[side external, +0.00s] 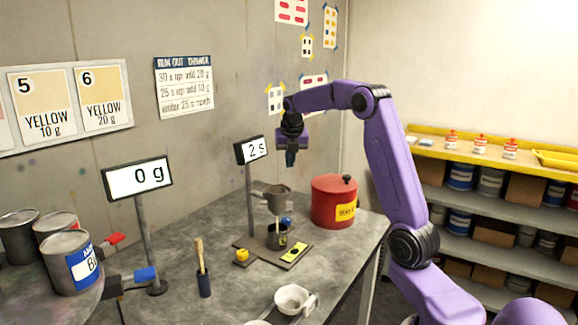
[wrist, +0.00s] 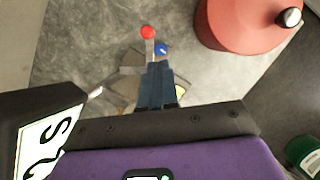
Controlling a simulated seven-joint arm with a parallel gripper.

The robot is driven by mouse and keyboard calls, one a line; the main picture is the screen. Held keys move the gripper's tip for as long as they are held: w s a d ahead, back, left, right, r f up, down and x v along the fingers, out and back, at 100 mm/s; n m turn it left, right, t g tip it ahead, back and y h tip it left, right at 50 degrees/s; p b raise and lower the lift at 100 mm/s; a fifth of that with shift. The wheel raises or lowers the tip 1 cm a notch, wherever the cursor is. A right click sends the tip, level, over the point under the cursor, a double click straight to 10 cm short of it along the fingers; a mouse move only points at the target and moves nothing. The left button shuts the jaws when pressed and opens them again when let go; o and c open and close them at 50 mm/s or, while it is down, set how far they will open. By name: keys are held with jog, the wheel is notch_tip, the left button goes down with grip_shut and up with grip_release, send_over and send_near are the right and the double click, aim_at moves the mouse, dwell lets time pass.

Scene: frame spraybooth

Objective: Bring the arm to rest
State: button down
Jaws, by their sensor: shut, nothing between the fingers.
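My gripper (side external: 290,158) hangs from my purple arm above the grey table, pointing down. It is to the left of the red pot and above the funnel stand, clear of both. In the wrist view its dark blue fingers (wrist: 157,68) are together, with nothing between them. They hide part of the stand below.
A red lidded pot (side external: 335,203) stands on the table (side external: 226,289). A display reading 2 s (side external: 251,150) stands just left of my gripper. A grey funnel (side external: 277,197) sits over a cup (side external: 277,238). Paint cans (side external: 70,262) stand at left; a brush holder (side external: 204,285) stands in front.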

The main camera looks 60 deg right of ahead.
dwell(0.4)
jog(key=s+a+f+m+y, duration=0.1)
jog(key=s+a+m, duration=0.15)
jog(key=a, duration=0.95)
jog(key=s+a+m+y, duration=0.1)
jog(key=s+a+m, duration=0.15)
jog(key=a, duration=0.85)
jog(key=s+a+f+m+g+y, duration=0.1)
jog(key=s+a+f+m+y, duration=0.15)
jog(key=s+a, duration=0.9)
jog(key=s+f+m, duration=0.2)
jog(key=s+m, duration=0.1)
jog(key=s, duration=0.7)
jog(key=s+f+m+g, duration=0.1)
jog(key=s+f+m, duration=0.1)
jog(key=s, duration=0.8)
jog(key=shift+a+f+m+g+h, duration=0.25)
jog(key=shift+a+m+g+h, duration=0.1)
jog(key=shift+m, duration=0.2)
